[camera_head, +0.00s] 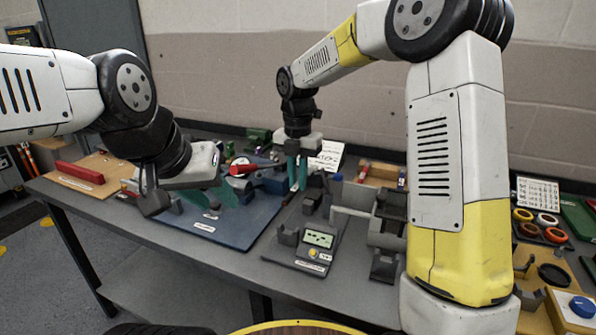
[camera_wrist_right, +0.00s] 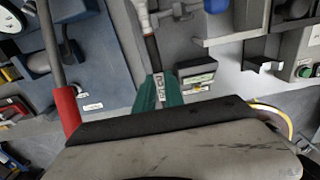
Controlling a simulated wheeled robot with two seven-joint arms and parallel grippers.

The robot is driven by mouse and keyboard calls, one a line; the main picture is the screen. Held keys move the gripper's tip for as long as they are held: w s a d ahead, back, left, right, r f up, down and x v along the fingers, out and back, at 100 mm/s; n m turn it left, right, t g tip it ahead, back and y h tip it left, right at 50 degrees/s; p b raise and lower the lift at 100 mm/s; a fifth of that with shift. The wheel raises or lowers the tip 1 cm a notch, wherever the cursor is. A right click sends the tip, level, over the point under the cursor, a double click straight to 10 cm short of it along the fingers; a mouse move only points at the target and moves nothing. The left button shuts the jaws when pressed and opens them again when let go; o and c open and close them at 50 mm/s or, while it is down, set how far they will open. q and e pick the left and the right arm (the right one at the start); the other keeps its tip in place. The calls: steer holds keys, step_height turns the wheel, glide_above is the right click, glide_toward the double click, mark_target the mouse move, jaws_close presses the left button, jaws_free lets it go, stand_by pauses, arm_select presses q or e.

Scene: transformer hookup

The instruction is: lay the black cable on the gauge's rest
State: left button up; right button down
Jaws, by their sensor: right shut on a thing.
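The gauge (camera_head: 318,240), with a lit display and a yellow button, stands on a grey base plate on the bench. A grey notched block (camera_head: 288,236), which looks like its rest, is on the plate's left. The gauge display also shows in the right wrist view (camera_wrist_right: 196,80). My right gripper (camera_head: 297,184) points down behind the gauge, with its green fingers shut on the black cable. In the wrist view the black cable (camera_wrist_right: 151,52) runs up from the fingers. My left gripper (camera_head: 228,196) hangs over the blue mat; its finger opening is unclear.
The blue mat (camera_head: 260,232) lies left of the gauge. A grey fixture (camera_head: 385,225) stands close on its right. A wooden board with a red bar (camera_head: 80,173) is at far left. Several coloured rings (camera_head: 548,219) are at right. The bench's front edge is near the gauge.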

steer(key=shift+f, duration=4.6)
steer(key=c, duration=1.3)
jaws_free()
steer(key=shift+c, duration=0.2)
steer(key=shift+r, duration=3.5)
